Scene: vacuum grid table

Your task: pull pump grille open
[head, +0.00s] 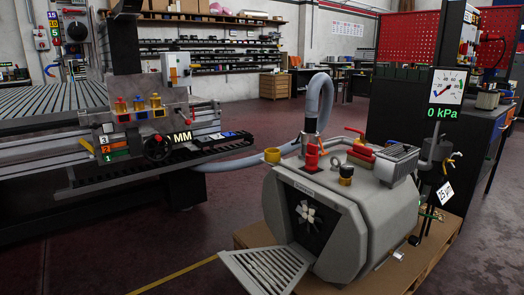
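The pump (345,225) is a grey, angular housing at the lower right of the head view. Its front has a dark square opening (322,232) with a pale fan (307,213) visible inside. The pump grille (268,268) is a light grey slatted panel. It stands away from the opening, tilted outward and down at the pump's lower front, so the grille is open. My gripper is not in view.
The pump stands on a wooden pallet (248,236). A grey hose (322,98) rises from its top beside red and yellow fittings. A gauge (447,86) reading 0 kPa stands to the right. The slatted machine table (50,98) is at left. Floor in front is clear.

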